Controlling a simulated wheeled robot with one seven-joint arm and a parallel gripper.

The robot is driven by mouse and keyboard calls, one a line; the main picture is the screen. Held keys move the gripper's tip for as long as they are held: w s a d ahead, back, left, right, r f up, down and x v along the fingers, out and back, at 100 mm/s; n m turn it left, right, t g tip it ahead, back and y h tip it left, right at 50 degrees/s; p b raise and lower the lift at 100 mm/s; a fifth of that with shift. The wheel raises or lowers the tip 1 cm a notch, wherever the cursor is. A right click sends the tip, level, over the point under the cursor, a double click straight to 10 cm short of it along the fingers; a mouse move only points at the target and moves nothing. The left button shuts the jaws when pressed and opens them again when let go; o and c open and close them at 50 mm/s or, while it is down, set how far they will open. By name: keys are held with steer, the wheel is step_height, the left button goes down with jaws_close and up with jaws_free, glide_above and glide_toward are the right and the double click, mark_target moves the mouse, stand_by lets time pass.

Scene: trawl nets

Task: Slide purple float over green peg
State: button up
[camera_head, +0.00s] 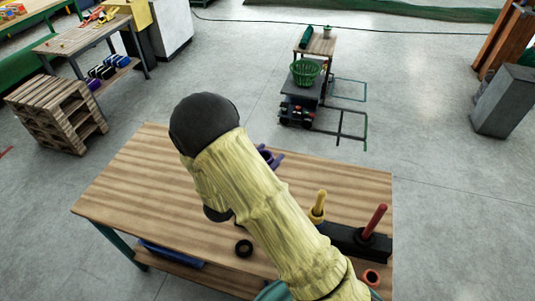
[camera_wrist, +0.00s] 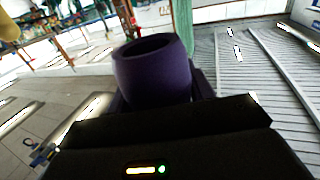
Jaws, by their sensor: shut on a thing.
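The purple float (camera_wrist: 155,75) is a short hollow tube, held between the dark fingers of my gripper (camera_wrist: 160,92) in the wrist view. Its open end faces up in that picture. In the head view, a little of the purple float (camera_head: 264,153) shows past my yellow-sleeved arm, above the table's far side. My arm hides most of the gripper there. I cannot make out the green peg in the head view; my arm covers part of the peg rack (camera_head: 350,240). A green upright shape (camera_wrist: 182,25) stands behind the float in the wrist view; I cannot tell what it is.
On the wooden table (camera_head: 130,190), the dark rack carries a yellow peg (camera_head: 320,199) with a yellow float around its base and a red peg (camera_head: 375,218). The table's left part is clear.

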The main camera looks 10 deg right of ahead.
step_height(320, 180, down, 8)
steer(key=b, duration=0.5)
steer(key=shift+b, duration=0.4)
steer(key=shift+r, duration=0.1)
stand_by(0.4)
steer(key=o, duration=1.1)
steer(key=shift+c, duration=0.2)
steer(key=shift+s+a, duration=0.1)
steer(key=b+v, duration=0.4)
steer(key=v, duration=1.3)
steer(key=shift+b, duration=0.35)
